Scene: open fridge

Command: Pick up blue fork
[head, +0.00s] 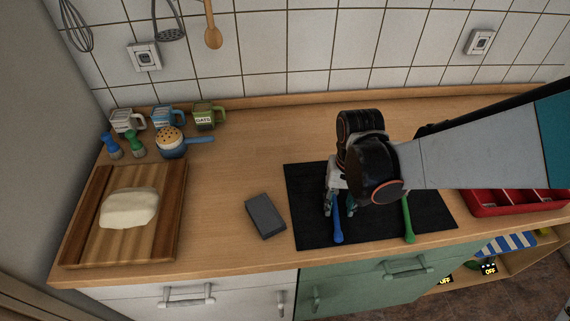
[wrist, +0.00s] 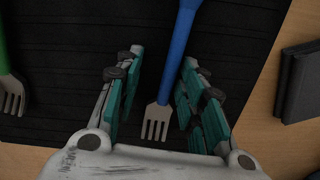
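The blue fork (head: 337,226) lies on the black mat (head: 305,185), its handle toward the counter's front edge. In the wrist view the blue fork (wrist: 182,40) has a blue handle and grey metal tines, and it passes between my gripper's fingers. My gripper (wrist: 162,65) is open, with teal pads on both sides of the fork and a visible gap on the left. The fork lies nearer the right finger; I cannot tell whether they touch. In the head view my gripper (head: 331,203) is low over the fork, and my wrist hides its far end.
A green fork (head: 408,222) lies to the right on the mat. A dark grey block (head: 265,216) lies left of the mat. A red tray (head: 485,207) is at the right. A cutting board (head: 168,225) and mugs (head: 168,117) are at the left.

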